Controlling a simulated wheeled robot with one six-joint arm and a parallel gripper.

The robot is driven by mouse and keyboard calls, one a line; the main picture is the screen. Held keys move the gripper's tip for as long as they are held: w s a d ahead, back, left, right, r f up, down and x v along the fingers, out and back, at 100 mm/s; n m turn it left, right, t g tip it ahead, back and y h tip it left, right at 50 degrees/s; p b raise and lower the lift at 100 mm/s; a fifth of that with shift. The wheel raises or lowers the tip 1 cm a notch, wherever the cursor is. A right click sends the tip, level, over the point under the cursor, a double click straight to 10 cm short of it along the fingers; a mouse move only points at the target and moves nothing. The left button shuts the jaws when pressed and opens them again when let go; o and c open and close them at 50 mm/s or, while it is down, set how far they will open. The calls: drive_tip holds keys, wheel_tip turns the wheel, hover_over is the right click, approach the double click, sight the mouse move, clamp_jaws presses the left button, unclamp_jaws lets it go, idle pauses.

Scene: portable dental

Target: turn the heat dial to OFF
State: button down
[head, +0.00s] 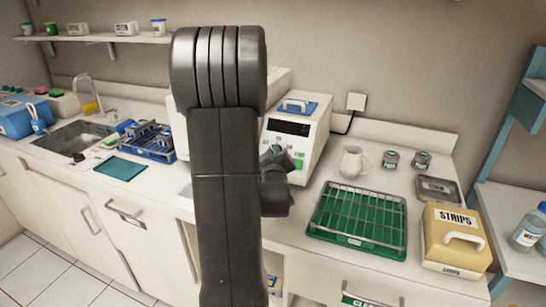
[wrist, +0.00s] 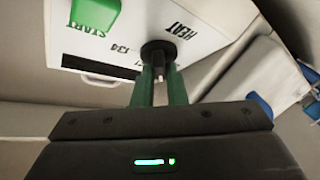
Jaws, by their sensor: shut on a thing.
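The heat dial (wrist: 157,49) is a dark round knob on the white front of a machine (head: 308,135), beside the printed word HEAT. My gripper (wrist: 160,72) is shut on the dial, with a green finger on each side of its small grey grip. The fingers partly cover the dial, and I cannot read its setting or find an OFF mark. A green START button (wrist: 95,13) is on the same panel in the wrist view. In the head view my arm hides part of the machine, and the dial cannot be made out.
A green tray with a wire rack (head: 357,220), a white jug (head: 353,162), labelled tins (head: 390,160) and a yellow STRIPS box (head: 455,241) stand right of the machine. A blue rack (head: 150,145) and sink (head: 70,138) are to the left.

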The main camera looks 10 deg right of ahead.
drive_tip(key=shift+d+r+n+g+y+b, duration=0.1)
drive_tip(key=shift+n+g+y+b, duration=0.2)
drive_tip(key=shift+n+y+b, duration=0.7)
drive_tip(key=shift+d+n+g+y+b, duration=0.1)
drive_tip(key=shift+n+g+y+b, duration=0.3)
drive_tip(key=shift+n, duration=1.1)
drive_tip(key=c, duration=1.5)
unclamp_jaws()
drive_tip(key=shift+o, duration=0.2)
drive_tip(key=shift+s, duration=0.1)
drive_tip(key=s+r, duration=0.2)
drive_tip(key=s, duration=1.1)
drive_tip(key=shift+s+a, duration=0.25)
drive_tip(key=shift+a, duration=0.15)
